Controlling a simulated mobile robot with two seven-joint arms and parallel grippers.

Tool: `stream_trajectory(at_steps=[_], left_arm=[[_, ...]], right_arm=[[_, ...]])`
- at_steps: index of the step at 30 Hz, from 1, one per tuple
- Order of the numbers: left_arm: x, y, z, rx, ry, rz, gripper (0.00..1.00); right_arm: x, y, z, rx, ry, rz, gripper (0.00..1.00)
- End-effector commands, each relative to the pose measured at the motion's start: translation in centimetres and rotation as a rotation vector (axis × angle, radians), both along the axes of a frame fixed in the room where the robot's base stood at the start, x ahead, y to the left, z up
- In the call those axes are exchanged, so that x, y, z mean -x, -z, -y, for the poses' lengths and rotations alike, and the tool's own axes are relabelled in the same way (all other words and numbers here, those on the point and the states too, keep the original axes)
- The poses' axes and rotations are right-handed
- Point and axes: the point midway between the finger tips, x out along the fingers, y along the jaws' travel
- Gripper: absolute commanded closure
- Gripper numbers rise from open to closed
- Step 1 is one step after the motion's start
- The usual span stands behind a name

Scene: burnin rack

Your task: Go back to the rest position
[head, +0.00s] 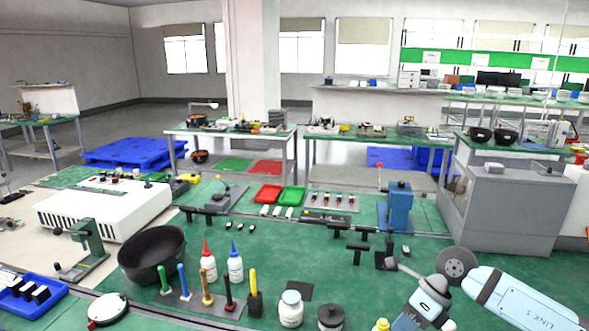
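Part of my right arm shows at the lower right, with pale blue and white links and a round grey joint. It is bent above the green bench (250,262), and its lower link runs down towards the bottom edge. I cannot make out the fingers of my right gripper. My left arm and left gripper are not in view. I see no object held.
Near my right arm stand a white jar (291,309), a dark jar (331,318) and a blue press (399,207). A black bowl (152,255), glue bottles (235,265) and a tool rack (205,300) are further left. Blue bin (55,299) lies lower left.

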Motion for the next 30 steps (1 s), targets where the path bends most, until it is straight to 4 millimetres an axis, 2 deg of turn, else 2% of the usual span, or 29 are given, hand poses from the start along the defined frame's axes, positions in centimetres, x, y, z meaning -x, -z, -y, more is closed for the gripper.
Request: stream_trajectory(at_steps=[1,3,6,9,11,14,17,20,23,24,28,29,30], left_arm=[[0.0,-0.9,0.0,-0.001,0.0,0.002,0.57],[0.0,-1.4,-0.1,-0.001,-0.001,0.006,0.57],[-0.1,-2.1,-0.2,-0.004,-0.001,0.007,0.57],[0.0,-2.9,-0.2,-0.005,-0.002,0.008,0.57],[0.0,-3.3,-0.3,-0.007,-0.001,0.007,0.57],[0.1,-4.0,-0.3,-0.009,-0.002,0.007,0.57],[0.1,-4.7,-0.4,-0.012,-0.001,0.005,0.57],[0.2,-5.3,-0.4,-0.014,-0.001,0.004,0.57],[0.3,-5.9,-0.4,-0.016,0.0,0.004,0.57],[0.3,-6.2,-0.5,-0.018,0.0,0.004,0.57],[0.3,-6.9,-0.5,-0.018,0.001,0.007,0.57],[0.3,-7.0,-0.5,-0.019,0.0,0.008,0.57],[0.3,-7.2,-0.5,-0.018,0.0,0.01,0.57]], right_arm=[[1.7,0.2,-3.2,-0.143,0.018,-0.051,1.0],[3.4,-0.1,-6.8,-0.342,0.073,-0.119,1.0],[5.3,-1.3,-10.8,-0.619,0.19,-0.236,1.0],[6.5,-2.7,-13.4,-0.886,0.363,-0.377,1.0],[6.9,-3.4,-14.0,-1.034,0.492,-0.473,1.0],[7.0,-3.7,-13.8,-1.25,0.745,-0.642,1.0],[7.1,-2.4,-12.2,-1.415,1.039,-0.824,1.0],[8.1,0.5,-9.9,-1.527,1.367,-1.013,1.0],[10.4,4.7,-7.4,-1.573,1.719,-1.207,1.0],[11.8,6.5,-6.5,-1.572,1.858,-1.284,1.0],[16.9,11.5,-4.5,-1.511,2.241,-1.495,1.0],[18.0,12.4,-4.2,1.486,-2.303,1.528,1.0],[19.2,13.3,-3.9,1.401,-2.282,1.506,1.0]])
